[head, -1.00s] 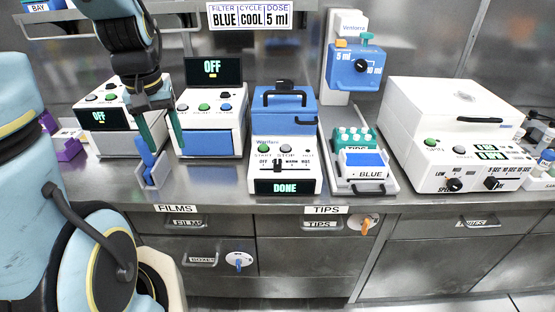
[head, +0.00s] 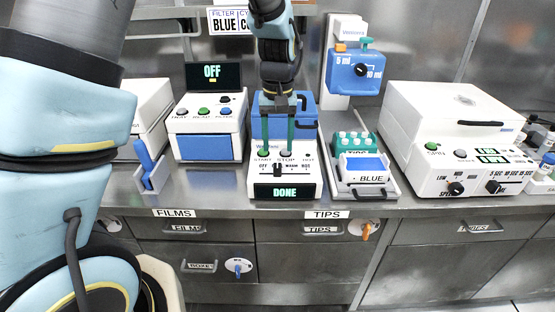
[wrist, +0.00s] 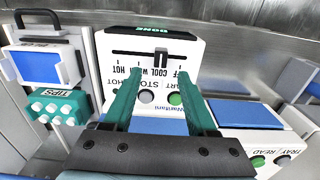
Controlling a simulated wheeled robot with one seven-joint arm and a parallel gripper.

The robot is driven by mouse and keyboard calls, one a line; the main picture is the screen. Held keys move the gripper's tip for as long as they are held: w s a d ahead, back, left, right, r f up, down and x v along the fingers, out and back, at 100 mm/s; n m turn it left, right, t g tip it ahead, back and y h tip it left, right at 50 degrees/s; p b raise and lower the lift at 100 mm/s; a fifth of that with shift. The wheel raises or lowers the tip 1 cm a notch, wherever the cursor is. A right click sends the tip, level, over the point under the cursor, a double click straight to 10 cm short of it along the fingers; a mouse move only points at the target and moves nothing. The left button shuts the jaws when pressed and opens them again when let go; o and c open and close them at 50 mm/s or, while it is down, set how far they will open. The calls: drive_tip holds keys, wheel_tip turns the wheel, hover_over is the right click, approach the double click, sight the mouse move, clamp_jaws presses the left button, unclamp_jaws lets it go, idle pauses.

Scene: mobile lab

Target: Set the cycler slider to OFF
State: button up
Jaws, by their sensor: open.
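The cycler (head: 300,183) is a white box with a blue lid, and its display reads DONE. Its slider knob (head: 278,169) is dark and sits at the COOL mark, between OFF on the left and WARM on the right. The wrist view shows the cycler upside down, with the slider knob (wrist: 161,57) in a black slot and OFF to its right. My gripper (head: 278,148) is open and empty over the cycler's front panel, behind the slider. In the wrist view, my gripper's (wrist: 160,74) green fingertips flank the knob's line and look apart from it. They partly hide the panel labels.
A white device (head: 209,123) with an OFF screen stands left of the cycler. A tray with a teal tip rack (head: 352,142) and a BLUE box (head: 364,177) is close on the right. A blue dispenser (head: 355,72) hangs behind. A large white spinner (head: 450,110) stands farther right.

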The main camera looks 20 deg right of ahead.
sight(277, 165)
wheel_tip(277, 165, down, 6)
drive_tip(key=shift+f+p, duration=0.2)
drive_tip(key=shift+p, duration=0.35)
clamp_jaws()
idle(1.2)
